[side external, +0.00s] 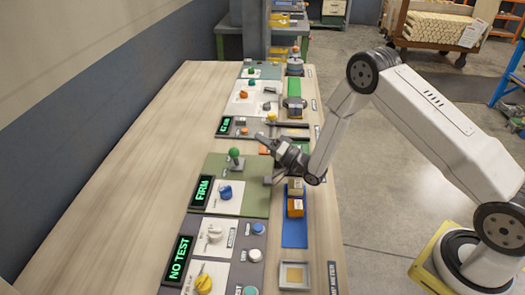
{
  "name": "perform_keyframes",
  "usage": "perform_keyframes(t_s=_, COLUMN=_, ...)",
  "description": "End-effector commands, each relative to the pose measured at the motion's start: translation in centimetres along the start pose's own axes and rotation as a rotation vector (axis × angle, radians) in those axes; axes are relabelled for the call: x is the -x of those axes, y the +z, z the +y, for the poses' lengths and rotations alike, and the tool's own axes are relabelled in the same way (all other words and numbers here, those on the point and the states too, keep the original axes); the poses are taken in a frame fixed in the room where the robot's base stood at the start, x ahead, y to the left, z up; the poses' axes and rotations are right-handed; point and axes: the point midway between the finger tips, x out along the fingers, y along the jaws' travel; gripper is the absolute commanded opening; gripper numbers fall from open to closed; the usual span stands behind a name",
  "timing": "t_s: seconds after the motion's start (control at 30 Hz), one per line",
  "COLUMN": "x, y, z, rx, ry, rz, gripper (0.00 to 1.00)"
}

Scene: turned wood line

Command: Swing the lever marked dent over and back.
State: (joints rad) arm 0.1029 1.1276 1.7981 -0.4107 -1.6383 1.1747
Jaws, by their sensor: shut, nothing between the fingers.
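A lever with a green ball knob (235,153) stands on the green panel (256,203), near the middle of the bench. No marking reading "dent" is legible in this view, so I cannot tell for certain that this is the lever named. My gripper (260,138) is shut and empty. Its fingertips point left and sit up and to the right of the green knob in the picture, apart from it. The gripper's height above the panel is hard to judge.
A display reading FIRM (202,191) and a blue knob (225,191) sit nearer on the green panel. A NO TEST display (179,260) is closer still. A blue mat (295,238) with blocks lies right. The bench's left side (130,170) is clear.

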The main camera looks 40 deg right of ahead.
Motion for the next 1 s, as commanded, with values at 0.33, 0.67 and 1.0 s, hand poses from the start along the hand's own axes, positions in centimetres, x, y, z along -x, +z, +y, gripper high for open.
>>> perform_keyframes(t_s=0.33, x=4.1, y=-0.1, z=0.8, rx=0.0, ry=0.001, rz=0.001, gripper=0.0)
perform_keyframes(t_s=0.67, x=4.7, y=-0.1, z=0.8, rx=0.001, ry=-0.001, rz=0.0, gripper=0.0)
perform_keyframes(t_s=1.0, x=4.3, y=-0.2, z=0.7, rx=0.02, ry=0.019, rz=-0.006, gripper=0.0)
